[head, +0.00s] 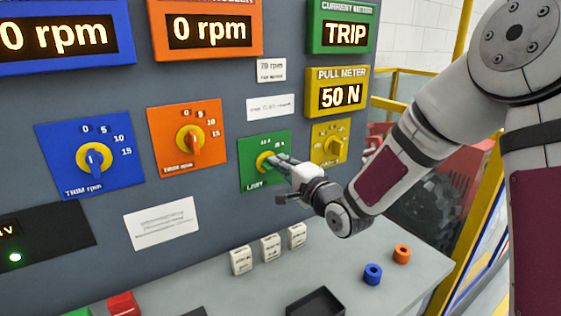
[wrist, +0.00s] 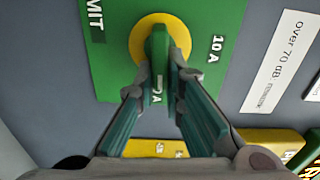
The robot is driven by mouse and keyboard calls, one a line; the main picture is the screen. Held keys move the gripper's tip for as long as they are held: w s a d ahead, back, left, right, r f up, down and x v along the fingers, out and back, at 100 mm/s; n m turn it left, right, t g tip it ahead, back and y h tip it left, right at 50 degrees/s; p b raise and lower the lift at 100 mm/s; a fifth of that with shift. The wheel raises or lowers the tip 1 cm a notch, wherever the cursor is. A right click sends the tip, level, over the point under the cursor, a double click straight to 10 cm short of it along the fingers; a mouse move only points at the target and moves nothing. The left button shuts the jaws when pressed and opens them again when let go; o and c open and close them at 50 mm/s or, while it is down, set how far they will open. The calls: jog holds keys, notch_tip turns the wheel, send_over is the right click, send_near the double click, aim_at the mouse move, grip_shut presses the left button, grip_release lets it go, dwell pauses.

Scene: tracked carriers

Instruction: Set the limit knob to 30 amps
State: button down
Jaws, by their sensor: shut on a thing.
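The green limit plate (head: 250,181) is on the grey panel, left of the yellow dial plate. It also fills the upper middle of the wrist view (wrist: 112,62). The limit knob (wrist: 158,42) is a green bar on a yellow disc, between my fingertips. My gripper (head: 279,161) reaches it from the right; in the wrist view my gripper (wrist: 162,80) is shut on the knob. A "10 A" mark shows right of the knob, and another mark ending in "A" is partly hidden between the fingers. The green current display (head: 345,34) reads TRIP.
The yellow pull meter (head: 340,93) reads 50 N. The orange dial plate (head: 184,163) and blue dial plate (head: 70,170) are left of the limit plate.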

jog(key=shift+f+m, duration=0.1)
jog(key=shift+m, duration=0.2)
dwell(0.4)
jog(key=c, duration=1.7)
grip_release()
jog(key=v, duration=1.2)
jog(key=shift+d, duration=0.1)
